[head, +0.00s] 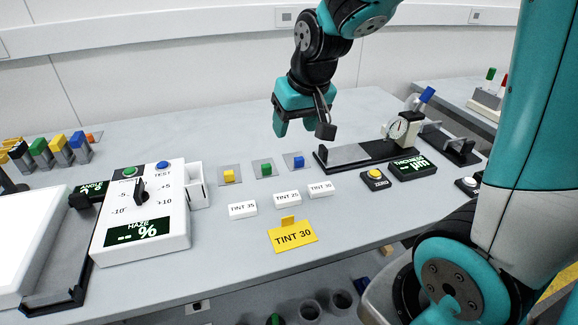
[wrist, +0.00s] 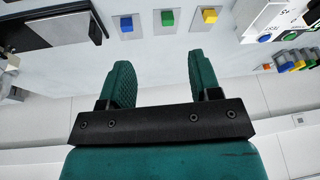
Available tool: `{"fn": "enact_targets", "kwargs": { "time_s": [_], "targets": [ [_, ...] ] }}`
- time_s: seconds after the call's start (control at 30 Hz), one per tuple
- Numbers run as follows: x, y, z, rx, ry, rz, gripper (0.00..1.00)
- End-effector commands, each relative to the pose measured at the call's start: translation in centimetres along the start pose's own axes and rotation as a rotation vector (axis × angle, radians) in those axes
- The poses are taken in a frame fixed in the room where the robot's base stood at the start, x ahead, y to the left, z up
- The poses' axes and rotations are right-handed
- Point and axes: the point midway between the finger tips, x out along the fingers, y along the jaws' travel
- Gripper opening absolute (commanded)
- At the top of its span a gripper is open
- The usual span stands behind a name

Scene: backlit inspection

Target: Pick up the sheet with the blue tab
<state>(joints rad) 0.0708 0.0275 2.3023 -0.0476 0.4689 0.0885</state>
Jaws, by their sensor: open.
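The sheet with the blue tab (head: 298,161) lies flat on the table, a small greyish square with a blue block on it, rightmost of three. It also shows in the wrist view (wrist: 127,27), at the upper left. The green-tab sheet (head: 264,169) and the yellow-tab sheet (head: 229,175) lie to its left. My gripper (head: 294,124) is in the air above and behind the row of sheets. In the wrist view my gripper (wrist: 160,72) has its two teal fingers spread wide with nothing between them, clear of the sheets.
A thickness gauge (head: 352,155) stands to the right. White tint labels (head: 287,197) and a yellow TINT 30 card (head: 292,236) lie in front. The haze meter (head: 145,215) and a rack of coloured-top pieces (head: 60,148) are at left. The table behind the sheets is clear.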

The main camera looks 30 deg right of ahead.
Motion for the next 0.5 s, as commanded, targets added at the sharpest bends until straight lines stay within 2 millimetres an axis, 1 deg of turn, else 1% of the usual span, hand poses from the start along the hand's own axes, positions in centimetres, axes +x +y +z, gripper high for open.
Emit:
{"fn": "enact_targets", "kwargs": {
  "time_s": [0.03,0.1,0.13,0.2,0.27,0.5],
  "targets": [
    [1.0,2.3,-1.2,0.063,0.019,0.049,0.57],
    [1.8,4.5,-2.3,0.118,0.043,0.096,0.57],
    [2.1,5.1,-2.6,0.132,0.050,0.110,0.57],
    [3.0,5.8,-3.0,0.146,0.056,0.124,0.57],
    [4.1,6.0,-3.0,0.147,0.055,0.126,0.57],
    [9.5,6.5,-3.2,0.143,0.052,0.123,0.57]
  ]
}}
